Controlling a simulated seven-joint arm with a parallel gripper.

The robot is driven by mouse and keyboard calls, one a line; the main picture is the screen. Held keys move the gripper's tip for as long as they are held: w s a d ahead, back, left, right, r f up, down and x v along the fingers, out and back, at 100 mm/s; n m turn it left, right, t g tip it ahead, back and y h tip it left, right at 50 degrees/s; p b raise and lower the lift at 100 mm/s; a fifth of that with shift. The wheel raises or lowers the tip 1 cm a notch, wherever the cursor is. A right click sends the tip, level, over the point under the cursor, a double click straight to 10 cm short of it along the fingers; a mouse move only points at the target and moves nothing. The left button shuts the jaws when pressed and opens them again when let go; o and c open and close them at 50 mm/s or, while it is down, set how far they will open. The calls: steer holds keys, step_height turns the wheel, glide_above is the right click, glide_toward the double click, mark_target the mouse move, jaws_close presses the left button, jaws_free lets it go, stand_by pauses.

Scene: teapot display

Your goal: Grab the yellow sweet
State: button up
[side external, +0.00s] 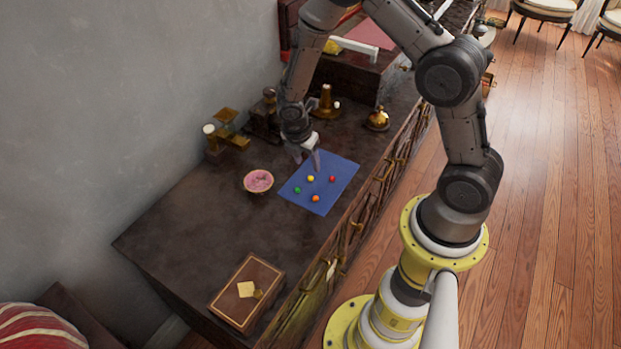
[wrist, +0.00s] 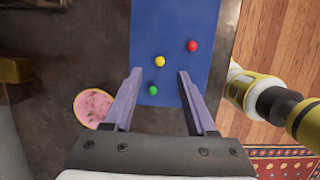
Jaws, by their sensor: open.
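The yellow sweet (side external: 311,178) is a small round ball on a blue mat (side external: 336,181) on the dark cabinet top. It also shows in the wrist view (wrist: 160,61), a little beyond the fingertips and between their lines. A green sweet (side external: 297,190), a red sweet (side external: 332,178) and an orange sweet (side external: 315,198) lie around it on the mat. In the wrist view the green sweet (wrist: 153,90) is nearer my gripper and the red sweet (wrist: 193,46) is farther right. My gripper (side external: 308,164) is open and empty, above the mat's back left part. The orange sweet cannot be made out in the wrist view.
A pink-filled bowl (side external: 258,181) stands left of the mat. A brass bell (side external: 378,119) and brass ornaments (side external: 226,131) stand behind. A brown box (side external: 247,292) lies near the front end. The cabinet top between box and mat is clear.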

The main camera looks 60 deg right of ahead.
mark_target(310, 177)
steer(key=shift+a+x, duration=0.1)
steer(key=shift+x, duration=1.5)
steer(key=shift+a+x, duration=0.15)
steer(key=shift+x, duration=1.45)
jaws_close()
